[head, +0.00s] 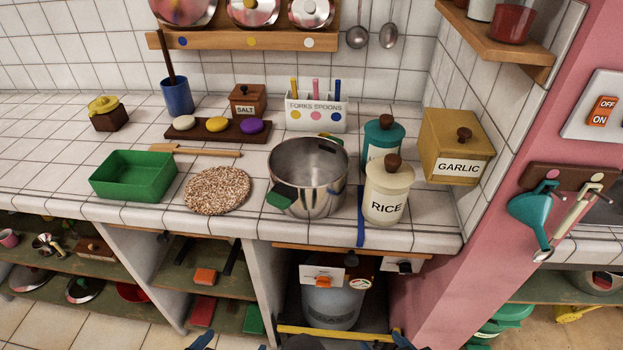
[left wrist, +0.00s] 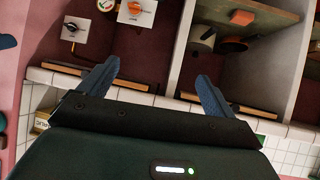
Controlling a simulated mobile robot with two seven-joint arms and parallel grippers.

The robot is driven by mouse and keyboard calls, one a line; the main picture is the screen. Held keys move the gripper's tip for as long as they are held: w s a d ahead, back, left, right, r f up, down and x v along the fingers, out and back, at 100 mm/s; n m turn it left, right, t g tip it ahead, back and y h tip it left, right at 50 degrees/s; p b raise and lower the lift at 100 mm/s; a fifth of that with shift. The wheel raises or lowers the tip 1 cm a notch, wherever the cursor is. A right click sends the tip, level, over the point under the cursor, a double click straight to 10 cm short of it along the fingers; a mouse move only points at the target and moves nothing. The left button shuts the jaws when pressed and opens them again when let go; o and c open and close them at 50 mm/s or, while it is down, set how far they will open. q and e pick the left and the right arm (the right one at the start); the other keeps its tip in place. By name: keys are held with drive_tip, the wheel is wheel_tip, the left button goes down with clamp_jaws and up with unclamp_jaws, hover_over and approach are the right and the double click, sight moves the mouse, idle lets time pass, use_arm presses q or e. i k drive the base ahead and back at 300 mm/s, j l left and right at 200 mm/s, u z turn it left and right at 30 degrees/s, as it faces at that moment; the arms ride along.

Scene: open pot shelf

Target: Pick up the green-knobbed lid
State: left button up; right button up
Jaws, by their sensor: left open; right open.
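I cannot make out a lid with a clearly green knob. Two round lids lie on the lower left shelf, one (head: 30,279) at the far left and one (head: 85,290) beside it; their knob colours are too small to tell. My left gripper (head: 220,345) barely shows at the bottom edge, low in front of the shelves. In the left wrist view its fingers (left wrist: 157,70) are apart with nothing between them. My right gripper (head: 383,342) also shows at the bottom edge, open.
A green tray (head: 133,176), a cork mat (head: 218,191) and a RICE jar (head: 388,193) stand near the counter's front edge (head: 240,234). A gas bottle (head: 331,303) stands in an open bay below. White partitions divide the lower shelves. A pink wall (head: 480,215) rises at right.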

sight(80, 289)
drive_tip(key=u, duration=1.75)
drive_tip(key=j+z, duration=0.1)
drive_tip(key=z, duration=0.85)
drive_tip(key=j+z, duration=0.9)
drive_tip(key=j, duration=0.15)
drive_tip(key=k+j+z, duration=0.15)
drive_tip(key=j, duration=0.2)
drive_tip(key=k+j+z, duration=0.15)
drive_tip(key=j, duration=0.2)
drive_tip(key=k+j+z, duration=0.15)
drive_tip(key=j, duration=0.15)
drive_tip(key=k+j, duration=0.15)
drive_tip(key=j, duration=0.2)
drive_tip(key=k+j, duration=0.15)
drive_tip(key=j, duration=0.2)
drive_tip(key=k+j+z, duration=0.1)
drive_tip(key=j, duration=0.25)
drive_tip(key=i+j, duration=0.15)
drive_tip(key=j, duration=0.2)
drive_tip(key=i+j, duration=0.15)
drive_tip(key=j, duration=0.2)
drive_tip(key=i+j, duration=0.1)
drive_tip(key=j, duration=0.25)
drive_tip(key=i+j, duration=0.15)
drive_tip(key=j, duration=0.2)
